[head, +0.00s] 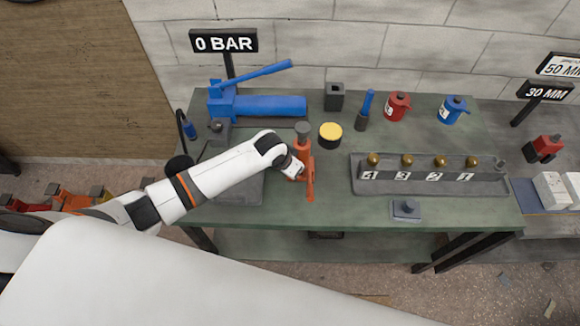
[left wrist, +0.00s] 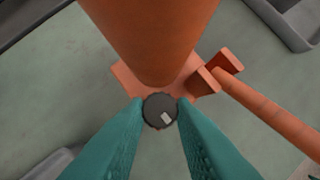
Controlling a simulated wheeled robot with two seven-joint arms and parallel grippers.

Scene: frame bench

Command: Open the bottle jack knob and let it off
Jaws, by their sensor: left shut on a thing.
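The orange bottle jack (head: 303,152) stands upright on the green bench, with a dark grey top and a lever arm pointing toward the front. In the left wrist view its orange body (left wrist: 150,35) rises above a small dark round knob (left wrist: 160,111) with a pale mark, low on the jack's base. My left gripper (left wrist: 160,113) has its teal fingers on either side of the knob, shut on it. In the head view my left gripper (head: 297,170) reaches the jack from the left, its fingers mostly hidden. My right gripper is not in view.
A blue hand pump (head: 265,105) with a 0 BAR sign (head: 223,41) stands behind left. A yellow-topped tin (head: 330,134) is close behind the jack. A grey rack (head: 430,185) with several brass-topped numbered pieces stands right.

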